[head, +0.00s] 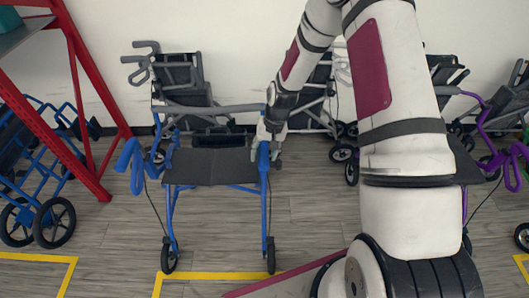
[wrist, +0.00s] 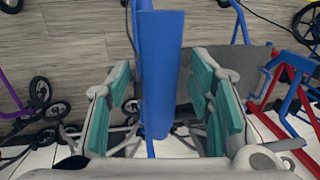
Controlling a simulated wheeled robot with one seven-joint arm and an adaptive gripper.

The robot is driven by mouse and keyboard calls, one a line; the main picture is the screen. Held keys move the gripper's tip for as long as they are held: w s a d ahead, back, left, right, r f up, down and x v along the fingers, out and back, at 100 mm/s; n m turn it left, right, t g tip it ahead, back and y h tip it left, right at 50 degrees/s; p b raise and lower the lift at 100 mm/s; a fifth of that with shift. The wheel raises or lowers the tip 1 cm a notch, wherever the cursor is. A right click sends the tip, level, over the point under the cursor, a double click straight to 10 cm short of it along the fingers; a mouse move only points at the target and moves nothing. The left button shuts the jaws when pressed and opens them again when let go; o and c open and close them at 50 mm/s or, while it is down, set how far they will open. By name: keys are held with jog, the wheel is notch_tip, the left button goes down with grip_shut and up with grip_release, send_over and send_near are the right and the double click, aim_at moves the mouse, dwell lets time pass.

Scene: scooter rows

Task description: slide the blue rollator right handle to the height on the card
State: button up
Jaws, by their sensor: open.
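The blue rollator (head: 212,168) stands on the wood-look floor in the middle of the head view, with a dark seat and blue frame. Its blue left-side handle (head: 131,163) curves up freely. My gripper (head: 266,146) is at the rollator's right side, over the upper end of the right post (head: 264,180) and partly hiding the handle there. In the wrist view a broad blue handle part (wrist: 162,70) stands between my open fingers (wrist: 160,112) with teal pads. Small gaps seem to show on both sides; contact is not clear. I cannot make out a height card.
Grey walkers (head: 180,75) stand behind against the white wall. Purple-framed ones (head: 495,130) are at right. A red rack (head: 85,100) and another blue walker (head: 45,190) are at left. Yellow lines (head: 220,275) mark the floor.

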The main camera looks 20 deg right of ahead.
notch_tip(320, 180, up, 12)
jog(key=d, duration=0.2)
jog(key=shift+s+f, duration=0.15)
jog(key=shift+s, duration=0.2)
jog(key=shift+d, duration=0.1)
jog(key=s+a+r+n+t+h, duration=0.1)
jog(key=s+r, duration=0.4)
jog(key=r, duration=0.5)
jog(key=s+r+n+t+h, duration=0.1)
jog(key=s+r, duration=0.3)
jog(key=r, duration=0.5)
jog(key=s+r+t, duration=0.1)
jog(key=s+r, duration=0.3)
jog(key=s, duration=0.5)
jog(key=s+a+r+n+t, duration=0.1)
jog(key=s+r, duration=0.4)
jog(key=s, duration=0.4)
jog(key=shift+a+r+n+t, duration=0.2)
jog(key=shift+n+t, duration=0.1)
jog(key=shift+t, duration=0.1)
